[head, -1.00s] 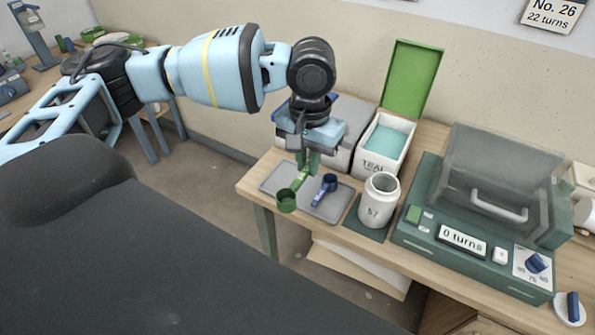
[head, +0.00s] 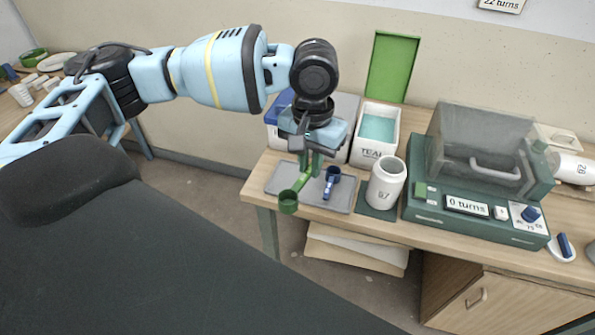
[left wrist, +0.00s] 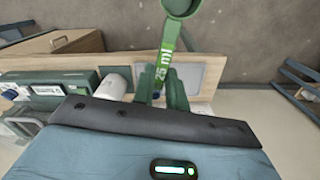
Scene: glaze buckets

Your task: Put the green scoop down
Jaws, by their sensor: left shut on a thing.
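My left gripper (head: 311,166) is shut on the handle of the green scoop (head: 288,202), over the grey tray (head: 340,204). The scoop's cup is toward the tray's front left edge. In the left wrist view the green scoop (left wrist: 165,45), marked 25 ml, sits between the fingers (left wrist: 166,92). I cannot tell whether the scoop touches the tray. A blue scoop (head: 331,179) lies on the tray just right of the gripper. My right gripper is not in view.
Right of the tray stand a white jar (head: 386,184) marked 67 and, behind it, a white TEAL bucket (head: 371,151) with its green lid (head: 392,68) raised. A green machine (head: 470,207) reading 0 turns stands further right. The tray's front right part is clear.

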